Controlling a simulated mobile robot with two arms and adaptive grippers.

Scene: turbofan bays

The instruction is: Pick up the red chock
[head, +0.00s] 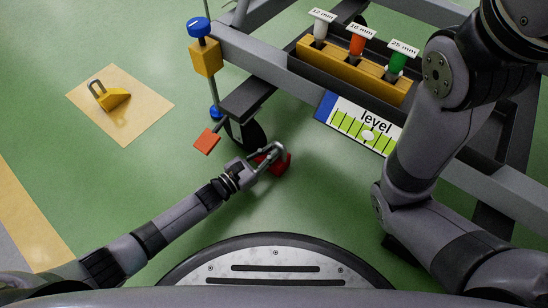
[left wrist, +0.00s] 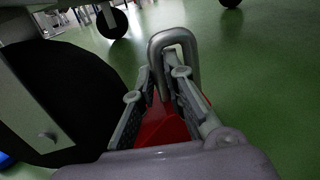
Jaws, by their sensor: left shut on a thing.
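The red chock (head: 284,165) is beside the cart's dark wheel (head: 247,134), low over or on the green floor; I cannot tell whether it touches the floor. It has a grey metal loop handle, which stands up in the left wrist view, with the red body (left wrist: 162,126) below it. My left gripper (head: 268,157) reaches the chock from the left and is shut on its handle. In the left wrist view the two fingers (left wrist: 160,85) close around the handle from both sides. My right arm shows at the right, but its gripper is out of view.
A yellow chock (head: 113,98) sits on a tan mat (head: 126,132) at the left. The grey cart frame (head: 285,82) carries a holder with several labelled tools and a level sign (head: 357,127). An orange square plate (head: 207,141) is near the wheel. Green floor is open at left.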

